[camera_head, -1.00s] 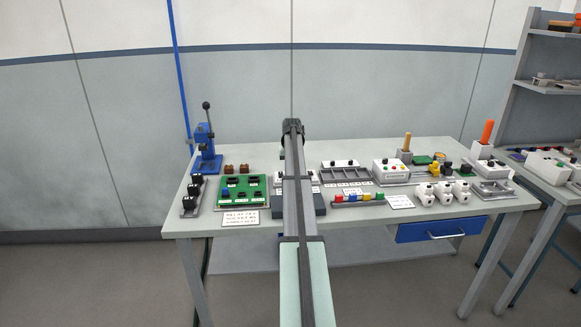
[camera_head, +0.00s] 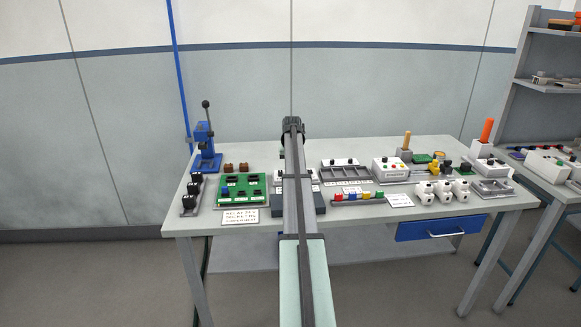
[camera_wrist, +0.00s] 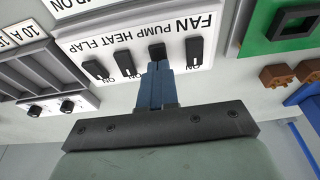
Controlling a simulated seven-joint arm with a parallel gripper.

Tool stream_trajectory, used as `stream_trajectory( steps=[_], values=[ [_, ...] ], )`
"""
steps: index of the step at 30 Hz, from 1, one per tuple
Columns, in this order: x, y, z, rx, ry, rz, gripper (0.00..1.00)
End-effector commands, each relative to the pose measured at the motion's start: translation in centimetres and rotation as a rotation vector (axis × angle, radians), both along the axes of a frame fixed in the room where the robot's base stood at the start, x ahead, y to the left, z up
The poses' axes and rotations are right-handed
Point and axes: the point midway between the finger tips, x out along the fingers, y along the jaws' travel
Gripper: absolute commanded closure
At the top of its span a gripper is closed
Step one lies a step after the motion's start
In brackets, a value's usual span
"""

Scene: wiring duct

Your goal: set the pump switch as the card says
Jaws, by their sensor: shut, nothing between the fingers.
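The pump switch (camera_wrist: 157,50) is a black rocker on a white panel (camera_wrist: 178,25), under the upside-down label PUMP in the wrist view. My gripper (camera_wrist: 158,68) is shut and empty, its blue fingertips right at the lower end of this switch; I cannot tell whether they touch it. The fingers hide part of the switch and its ON mark, so its setting is unclear. A white card (camera_wrist: 75,6) at the top edge of the wrist view is cut off; "ON" is readable. In the head view my arm covers most of the panel (camera_head: 280,176).
The fan switch (camera_wrist: 195,52) stands close on the right, the heat switch (camera_wrist: 125,64) and flap switch (camera_wrist: 95,70) on the left. A grey tray (camera_wrist: 30,68) lies further left. A green board (camera_wrist: 262,30) and brown blocks (camera_wrist: 275,76) lie right.

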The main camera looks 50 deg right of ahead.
Motion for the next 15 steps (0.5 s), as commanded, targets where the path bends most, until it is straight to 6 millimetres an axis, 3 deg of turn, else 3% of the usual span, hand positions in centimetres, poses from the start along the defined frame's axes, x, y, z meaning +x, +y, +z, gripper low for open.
stream_trajectory(
  steps=[15],
  values=[
    [-2.1, 2.1, 8.4, -0.001, -0.001, 0.000, 1.00]
  ],
)
